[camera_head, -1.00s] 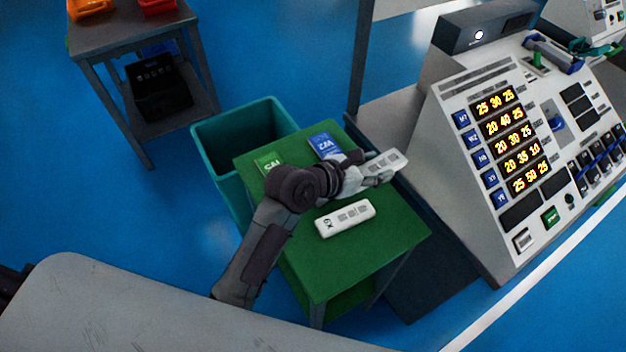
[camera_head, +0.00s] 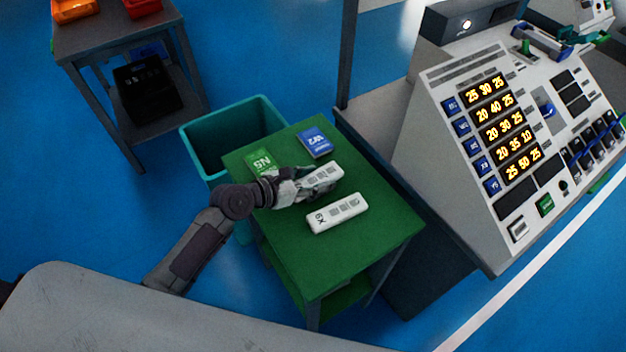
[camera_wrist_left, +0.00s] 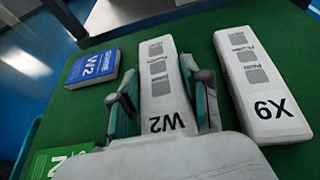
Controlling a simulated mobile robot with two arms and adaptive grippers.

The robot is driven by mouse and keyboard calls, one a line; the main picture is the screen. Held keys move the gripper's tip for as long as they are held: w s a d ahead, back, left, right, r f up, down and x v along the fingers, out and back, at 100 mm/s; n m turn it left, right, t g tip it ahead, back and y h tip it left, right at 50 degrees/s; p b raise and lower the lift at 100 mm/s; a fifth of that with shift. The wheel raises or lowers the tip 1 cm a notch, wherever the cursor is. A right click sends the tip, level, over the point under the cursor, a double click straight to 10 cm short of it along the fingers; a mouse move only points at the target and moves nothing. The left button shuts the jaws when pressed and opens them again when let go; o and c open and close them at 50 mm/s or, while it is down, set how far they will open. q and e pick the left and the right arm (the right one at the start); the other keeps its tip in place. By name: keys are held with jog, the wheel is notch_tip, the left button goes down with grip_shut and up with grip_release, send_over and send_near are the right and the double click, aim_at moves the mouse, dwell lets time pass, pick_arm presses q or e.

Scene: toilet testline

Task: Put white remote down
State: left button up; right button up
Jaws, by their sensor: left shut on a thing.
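My left gripper (camera_head: 308,187) is shut on a white remote (camera_head: 326,175) over the green table (camera_head: 300,270). In the left wrist view the fingers (camera_wrist_left: 163,100) sit on either side of this remote (camera_wrist_left: 158,75), which is marked W2. I cannot tell whether it touches the table top. A second white remote (camera_head: 337,213), marked X9, lies on the table beside it; it also shows in the left wrist view (camera_wrist_left: 255,85). My right gripper is not in view.
A blue W2 box (camera_head: 315,142) and a green N5 box (camera_head: 262,163) lie at the table's far side. A teal bin (camera_head: 200,150) stands behind the table. A control console (camera_head: 440,150) stands to the right. The table's near part is clear.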

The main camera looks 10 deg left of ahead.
pick_arm(q)
jog(key=shift+f, duration=0.1)
jog(key=o, duration=1.2)
jog(key=v, duration=1.2)
